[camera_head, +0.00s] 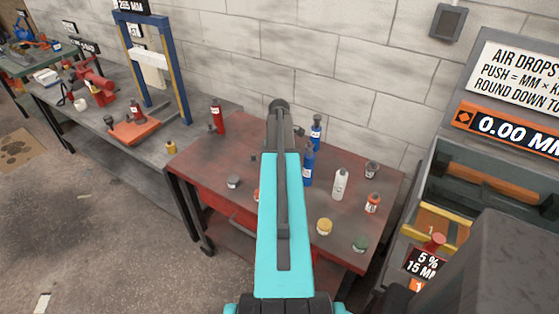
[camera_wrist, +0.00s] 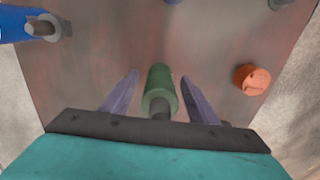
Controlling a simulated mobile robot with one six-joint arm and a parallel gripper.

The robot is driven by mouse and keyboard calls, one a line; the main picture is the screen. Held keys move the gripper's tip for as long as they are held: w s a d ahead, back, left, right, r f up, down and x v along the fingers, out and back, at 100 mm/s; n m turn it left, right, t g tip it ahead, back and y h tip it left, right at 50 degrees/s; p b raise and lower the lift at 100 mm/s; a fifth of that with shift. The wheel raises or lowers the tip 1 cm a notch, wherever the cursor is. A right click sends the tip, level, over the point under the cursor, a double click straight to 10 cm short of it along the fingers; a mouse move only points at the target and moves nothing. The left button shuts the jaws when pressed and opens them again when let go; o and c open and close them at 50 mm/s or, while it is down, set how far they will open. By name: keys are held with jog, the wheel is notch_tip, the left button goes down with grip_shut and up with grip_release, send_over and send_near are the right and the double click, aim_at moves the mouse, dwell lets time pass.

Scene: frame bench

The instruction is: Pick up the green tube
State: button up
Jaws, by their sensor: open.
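The green tube (camera_wrist: 159,82) shows in the wrist view as a green cylinder with a grey nozzle at its near end. It sits between the two purple-grey fingers of my gripper (camera_wrist: 160,76), with a gap visible on each side. My gripper is open and holds nothing. I cannot tell how far the tube reaches below the fingers. In the head view my turquoise arm covers the middle of the red table, and I make out neither the tube nor my fingers there.
An orange-topped jar (camera_wrist: 252,79) stands right of my gripper in the wrist view.

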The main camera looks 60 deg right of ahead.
grip_shut()
jog(key=shift+r, duration=0.15)
jog(key=shift+r+b, duration=0.8)
jog(key=shift+r, duration=0.55)
jog(key=shift+s+a+r, duration=0.1)
jog(key=shift+a+r, duration=0.05)
jog(key=shift+r, duration=0.1)
jog(key=s+a+b, duration=0.2)
jog(key=s+a, duration=0.2)
jog(key=a, duration=0.2)
jog(key=s+a+r+b, duration=0.1)
jog(key=s+a+b, duration=0.1)
jog(key=a, duration=0.5)
jog(key=shift+s+a+r, duration=0.25)
jog(key=shift+s+a, duration=0.05)
jog(key=shift+s, duration=0.55)
jog(key=shift+a, duration=0.1)
